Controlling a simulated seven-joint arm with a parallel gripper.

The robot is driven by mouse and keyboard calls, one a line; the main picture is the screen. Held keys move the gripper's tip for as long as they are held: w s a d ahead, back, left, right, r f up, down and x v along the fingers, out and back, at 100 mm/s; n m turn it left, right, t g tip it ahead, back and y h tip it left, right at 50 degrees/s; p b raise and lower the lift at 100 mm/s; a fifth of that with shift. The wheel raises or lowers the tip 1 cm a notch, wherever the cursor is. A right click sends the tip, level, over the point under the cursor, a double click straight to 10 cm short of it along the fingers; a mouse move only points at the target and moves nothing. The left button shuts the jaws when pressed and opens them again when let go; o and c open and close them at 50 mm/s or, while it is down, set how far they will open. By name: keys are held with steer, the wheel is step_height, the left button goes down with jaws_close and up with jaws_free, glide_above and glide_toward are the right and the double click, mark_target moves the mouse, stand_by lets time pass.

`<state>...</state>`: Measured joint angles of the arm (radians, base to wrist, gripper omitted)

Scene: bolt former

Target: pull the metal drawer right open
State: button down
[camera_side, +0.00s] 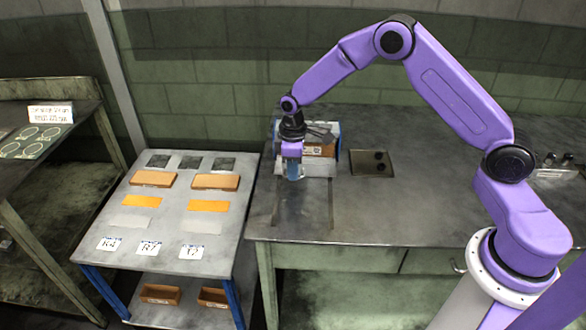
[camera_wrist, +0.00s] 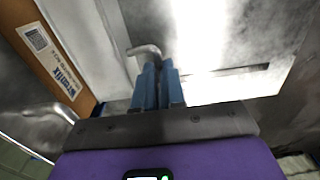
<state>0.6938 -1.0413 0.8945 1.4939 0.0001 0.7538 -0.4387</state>
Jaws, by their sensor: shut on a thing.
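The metal drawer (camera_side: 318,168) is a pale grey metal piece on the workbench, left of its middle. My gripper (camera_side: 293,172) points down at its left front and covers part of it. In the wrist view my gripper's blue fingers (camera_wrist: 157,88) are close together on a bent metal handle (camera_wrist: 146,51), whose curved end sticks out past the fingertips. The rest of the handle is hidden by the fingers. How far the drawer stands out cannot be told.
A brown box (camera_side: 322,149) with a label sits at the drawer; it also shows in the wrist view (camera_wrist: 48,55). A dark recess (camera_side: 302,208) lies in front on the bench. A square plate (camera_side: 372,163) is to the right. A side table (camera_side: 165,225) with parts stands left.

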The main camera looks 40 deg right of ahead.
stand_by(0.4)
steer(key=s+a, duration=1.2)
steer(key=shift+s+a, duration=0.35)
steer(key=shift+a, duration=0.05)
steer(key=c, duration=1.2)
jaws_free()
steer(key=shift+a, duration=0.1)
steer(key=shift+r, duration=0.5)
step_height(320, 180, up, 16)
steer(key=shift+r, duration=0.25)
steer(key=shift+s, duration=0.1)
